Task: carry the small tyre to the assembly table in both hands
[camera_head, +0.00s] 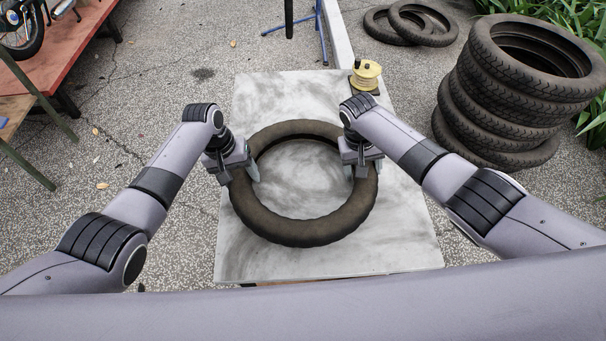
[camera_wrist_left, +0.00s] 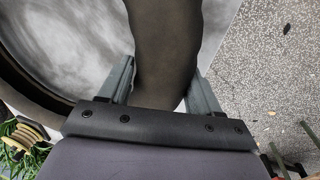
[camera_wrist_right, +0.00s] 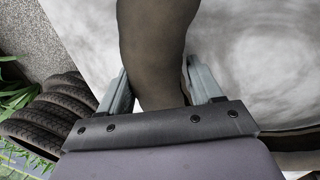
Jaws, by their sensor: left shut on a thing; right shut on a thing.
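The small tyre (camera_head: 303,231) is a dark brown ring, seen lying flat over the pale marbled table top (camera_head: 260,262). I cannot tell whether it touches the table or hangs just above it. My left gripper (camera_head: 243,176) is shut on the tyre's left side, and the tyre wall (camera_wrist_left: 166,50) passes between its fingers in the left wrist view. My right gripper (camera_head: 362,171) is shut on the tyre's right side, with the wall (camera_wrist_right: 157,50) between its fingers in the right wrist view. The tyre's underside is hidden.
A yellow spool (camera_head: 366,75) stands at the table's far right corner. A stack of tyres (camera_head: 512,90) stands to the right, with two loose tyres (camera_head: 410,22) behind. A red platform (camera_head: 75,45) with a motorcycle is at far left. A blue stand (camera_head: 318,30) is behind the table.

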